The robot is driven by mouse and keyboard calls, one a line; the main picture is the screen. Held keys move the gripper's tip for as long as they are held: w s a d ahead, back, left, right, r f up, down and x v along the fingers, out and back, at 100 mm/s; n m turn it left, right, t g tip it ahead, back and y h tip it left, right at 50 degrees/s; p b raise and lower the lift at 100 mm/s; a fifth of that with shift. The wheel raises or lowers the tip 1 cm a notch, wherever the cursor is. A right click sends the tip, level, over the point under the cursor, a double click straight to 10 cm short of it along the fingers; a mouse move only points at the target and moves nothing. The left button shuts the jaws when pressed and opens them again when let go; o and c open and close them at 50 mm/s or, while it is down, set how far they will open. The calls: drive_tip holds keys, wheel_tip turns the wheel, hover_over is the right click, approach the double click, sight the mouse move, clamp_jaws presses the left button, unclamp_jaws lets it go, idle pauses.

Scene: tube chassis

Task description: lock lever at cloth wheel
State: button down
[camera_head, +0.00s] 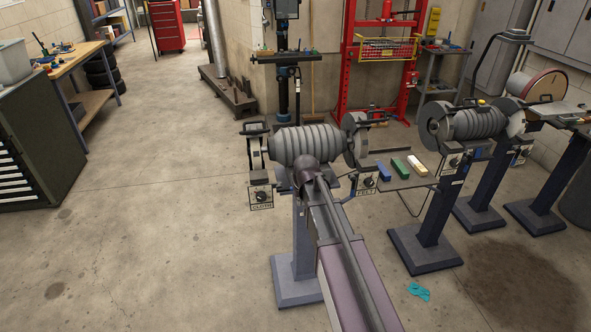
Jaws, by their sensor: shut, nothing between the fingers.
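A grey ribbed bench grinder (306,145) stands on a pedestal (297,240) in the middle of the head view, with a wheel at each end. A plate with a black dial or lever (261,197) hangs below its left wheel (256,155). The plate has small lettering, too small to read surely. A similar plate (367,182) sits below the right wheel. I cannot tell which wheel is cloth, nor how any lever is turned. My arm reaches up from the bottom to the front of the grinder. My gripper is hidden behind the arm's end.
A second grinder (472,124) stands on a pedestal at right. A small shelf between them holds blue (384,173), green (400,167) and white (417,165) bars. A teal cloth (419,291) lies on the floor. The floor at left is clear, up to a drawer cabinet (42,125).

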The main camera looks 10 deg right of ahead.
drive_tip(key=w+r+t+p, duration=0.1)
drive_tip(key=w+r+p, duration=0.6)
drive_tip(key=r+p, duration=0.4)
wheel_tip(320, 180, up, 3)
drive_tip(key=shift+w+f+p, duration=0.15)
drive_tip(key=shift+p, duration=0.15)
drive_tip(key=shift+f, duration=0.15)
drive_tip(key=b, duration=1)
hover_over(289, 189)
drive_tip(key=w+d, duration=0.2)
drive_tip(key=d, duration=0.1)
wheel_tip(289, 189, down, 9)
drive_tip(key=shift+s+a+f+b, duration=0.1)
drive_tip(key=shift+s+f+b, duration=0.15)
drive_tip(key=shift+f+b, duration=0.3)
drive_tip(key=shift+s+a+f+b, duration=0.1)
drive_tip(key=shift+s+f+b, duration=0.1)
drive_tip(key=shift+f+b, duration=0.4)
drive_tip(key=shift+s+a+f+b, duration=0.1)
drive_tip(key=shift+s+f+b, duration=0.2)
drive_tip(key=shift+f, duration=0.4)
drive_tip(key=shift+a, duration=0.1)
drive_tip(key=shift+f+y, duration=0.15)
drive_tip(key=shift+y, duration=0.15)
